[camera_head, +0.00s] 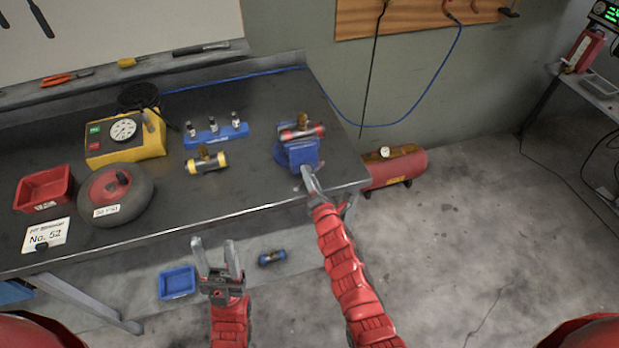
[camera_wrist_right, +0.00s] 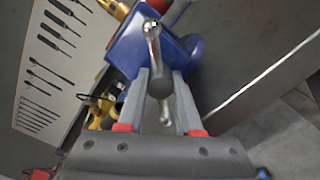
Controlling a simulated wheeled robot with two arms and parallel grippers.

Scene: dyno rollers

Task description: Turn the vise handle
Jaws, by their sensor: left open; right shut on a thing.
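The blue vise (camera_head: 302,153) stands at the right end of the dark workbench and clasps a red cylinder with brass-coloured fittings (camera_head: 301,130). Its metal handle bar (camera_wrist_right: 152,40) with a ball end shows in the right wrist view, in front of the blue vise body (camera_wrist_right: 185,55). My right gripper (camera_head: 308,176) is at the front of the vise. In the right wrist view its fingers (camera_wrist_right: 162,98) are shut on the handle, around its middle hub. My left gripper (camera_head: 217,262) is open and empty, in front of the bench edge.
On the bench are a yellow gauge box (camera_head: 140,147), a wheel (camera_head: 113,196), a red bin (camera_head: 44,188), a yellow-ended cylinder (camera_head: 207,164) and a blue vial rack (camera_head: 215,137). A red air tank (camera_head: 398,168) stands beyond the bench's right end. Floor at right is clear.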

